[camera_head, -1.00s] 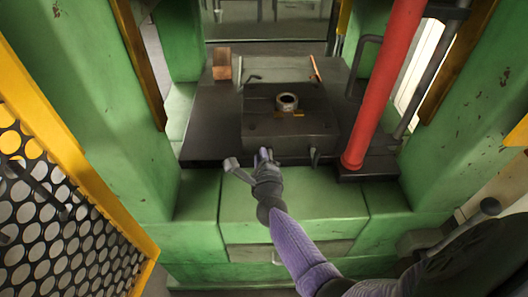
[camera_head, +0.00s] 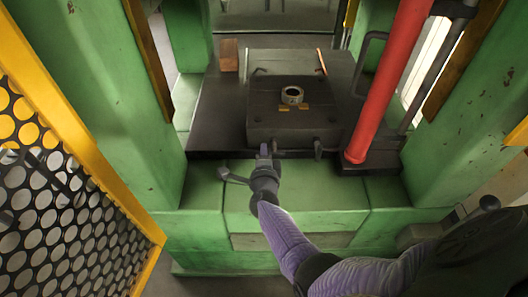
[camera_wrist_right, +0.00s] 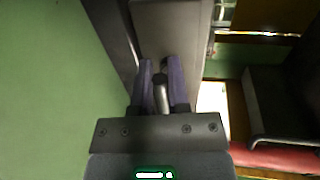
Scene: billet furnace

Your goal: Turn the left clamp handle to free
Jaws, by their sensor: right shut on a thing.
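My right gripper (camera_head: 264,151) is at the front edge of the block, left of centre. Its purple fingers are shut on the left clamp handle (camera_head: 280,153), a short grey bar showing just right of the fingertips. In the right wrist view the handle (camera_wrist_right: 161,92) stands between the two fingers. The right clamp handle (camera_head: 318,148) hangs at the front edge, apart from the gripper. My left gripper is not in view.
A red pipe (camera_head: 388,85) slants down to the bed at the right. Green press columns stand on both sides. A yellow-framed mesh guard (camera_head: 75,190) is at the left. A copper-coloured block (camera_head: 228,55) stands at the bed's back left.

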